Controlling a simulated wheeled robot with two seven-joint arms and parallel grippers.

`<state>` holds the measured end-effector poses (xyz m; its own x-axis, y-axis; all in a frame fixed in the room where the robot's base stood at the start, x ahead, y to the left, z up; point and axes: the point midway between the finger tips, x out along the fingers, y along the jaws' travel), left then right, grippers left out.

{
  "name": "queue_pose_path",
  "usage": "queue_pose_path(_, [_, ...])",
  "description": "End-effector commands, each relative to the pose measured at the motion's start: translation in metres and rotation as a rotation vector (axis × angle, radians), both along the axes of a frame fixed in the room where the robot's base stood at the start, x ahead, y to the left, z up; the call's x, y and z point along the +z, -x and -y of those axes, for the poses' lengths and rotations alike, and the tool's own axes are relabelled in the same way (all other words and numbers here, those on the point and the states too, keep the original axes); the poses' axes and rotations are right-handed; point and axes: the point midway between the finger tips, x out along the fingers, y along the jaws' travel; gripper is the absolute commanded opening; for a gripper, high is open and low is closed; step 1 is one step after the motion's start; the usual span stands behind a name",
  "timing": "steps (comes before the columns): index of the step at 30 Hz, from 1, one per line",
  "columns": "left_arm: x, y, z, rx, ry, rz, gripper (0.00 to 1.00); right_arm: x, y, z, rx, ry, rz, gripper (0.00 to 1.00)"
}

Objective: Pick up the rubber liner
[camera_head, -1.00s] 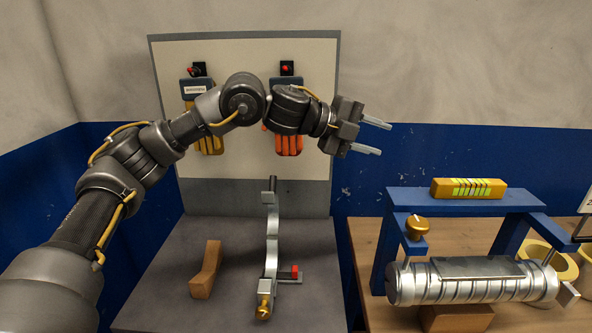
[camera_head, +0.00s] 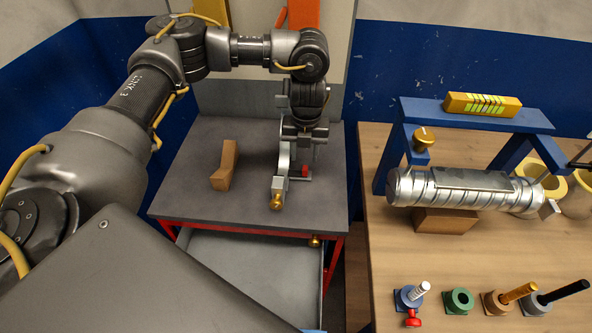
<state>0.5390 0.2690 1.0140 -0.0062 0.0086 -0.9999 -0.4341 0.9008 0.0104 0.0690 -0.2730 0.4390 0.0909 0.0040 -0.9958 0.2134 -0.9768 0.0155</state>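My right gripper is not in view.
The grey bench (camera_head: 190,205) has an open drawer (camera_head: 250,262) below its front edge. On the wooden table at right, a spiral duct (camera_head: 465,190) rests on a brown block under a blue frame (camera_head: 480,115). Several small fittings stand at the table's front.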

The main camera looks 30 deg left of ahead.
Motion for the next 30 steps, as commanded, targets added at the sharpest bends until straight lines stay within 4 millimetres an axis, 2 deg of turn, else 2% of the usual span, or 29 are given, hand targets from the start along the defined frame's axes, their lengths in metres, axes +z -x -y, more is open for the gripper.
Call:
queue_pose_path(10, [-0.016,-0.001,0.001,0.002,0.002,-0.001,0.4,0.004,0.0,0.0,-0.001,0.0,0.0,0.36])
queue_pose_path(21, [-0.059,-0.004,0.001,0.001,0.0,0.0,0.4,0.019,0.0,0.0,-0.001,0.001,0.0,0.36])
queue_pose_path(29, [-0.062,-0.004,0.001,0.001,0.001,0.002,0.4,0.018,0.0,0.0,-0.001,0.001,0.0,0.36])
queue_pose_path(30, [-0.062,-0.004,0.001,0.001,0.001,0.002,0.36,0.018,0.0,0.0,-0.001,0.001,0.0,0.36])
